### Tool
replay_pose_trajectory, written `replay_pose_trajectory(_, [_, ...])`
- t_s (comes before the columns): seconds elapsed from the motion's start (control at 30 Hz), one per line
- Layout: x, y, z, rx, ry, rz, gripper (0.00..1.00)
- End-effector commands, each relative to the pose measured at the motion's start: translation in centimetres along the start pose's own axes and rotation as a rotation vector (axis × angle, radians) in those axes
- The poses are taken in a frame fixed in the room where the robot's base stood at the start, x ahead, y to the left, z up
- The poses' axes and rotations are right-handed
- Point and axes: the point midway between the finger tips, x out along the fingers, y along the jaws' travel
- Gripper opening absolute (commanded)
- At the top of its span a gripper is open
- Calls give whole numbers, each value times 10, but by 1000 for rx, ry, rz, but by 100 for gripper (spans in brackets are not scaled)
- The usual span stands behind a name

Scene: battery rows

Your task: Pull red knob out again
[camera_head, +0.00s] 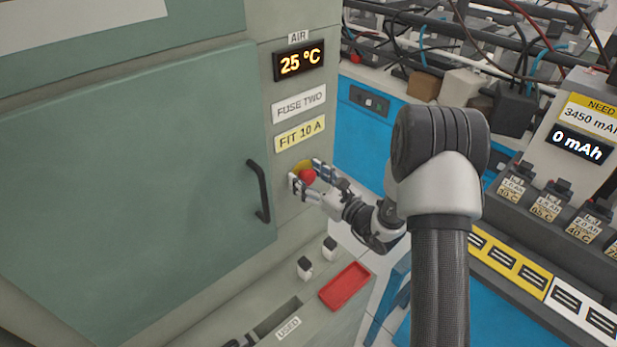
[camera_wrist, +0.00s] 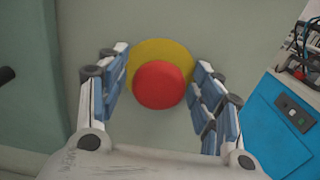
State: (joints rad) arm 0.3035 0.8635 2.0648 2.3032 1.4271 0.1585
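The red knob (camera_head: 308,176) is a round mushroom button on a yellow disc (camera_head: 301,168), on the grey cabinet panel below the "FIT 10 A" label. In the wrist view the red knob (camera_wrist: 159,85) sits in front of the yellow disc (camera_wrist: 180,48). My gripper (camera_head: 306,178) is at the panel with its fingers on either side of the knob. In the wrist view my gripper (camera_wrist: 160,80) is open, and gaps show between both fingers and the knob. How far the knob stands out from the panel cannot be told.
A green cabinet door (camera_head: 130,190) with a black handle (camera_head: 259,190) is left of the knob. A red tray (camera_head: 345,286) and two small dark-and-white pieces (camera_head: 305,267) are on the ledge below. A blue bench unit (camera_head: 372,110) stands to the right.

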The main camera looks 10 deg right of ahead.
Motion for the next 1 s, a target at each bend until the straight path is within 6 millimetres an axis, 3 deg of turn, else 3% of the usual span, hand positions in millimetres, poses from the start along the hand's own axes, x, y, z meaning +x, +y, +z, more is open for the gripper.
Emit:
replay_pose_trajectory(0.83, [0, 0, 0, 0, 0, 0, 1])
replay_pose_trajectory(1.0, [-10, -1, -1, -1, 1, -2, 0])
